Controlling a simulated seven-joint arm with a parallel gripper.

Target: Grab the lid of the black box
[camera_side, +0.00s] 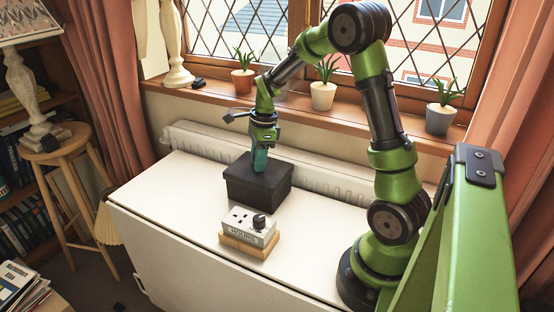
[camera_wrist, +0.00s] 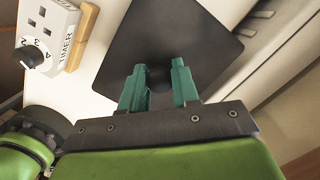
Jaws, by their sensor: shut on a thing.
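The black box (camera_side: 258,190) stands on the white table with its lid (camera_side: 262,171) on top. In the wrist view the lid (camera_wrist: 185,40) is a dark square with a round knob (camera_wrist: 159,78) at its middle. My gripper (camera_side: 259,165) points down at the lid from above. In the wrist view the teal fingers of my gripper (camera_wrist: 160,80) are on either side of the knob and shut on it. The lid appears to rest on the box; I cannot see a gap between them.
A white timer box (camera_side: 249,226) on a wooden base stands in front of the black box. A radiator (camera_side: 330,183) runs behind the table (camera_side: 180,205). Potted plants (camera_side: 322,95) line the windowsill. The table's left side is clear.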

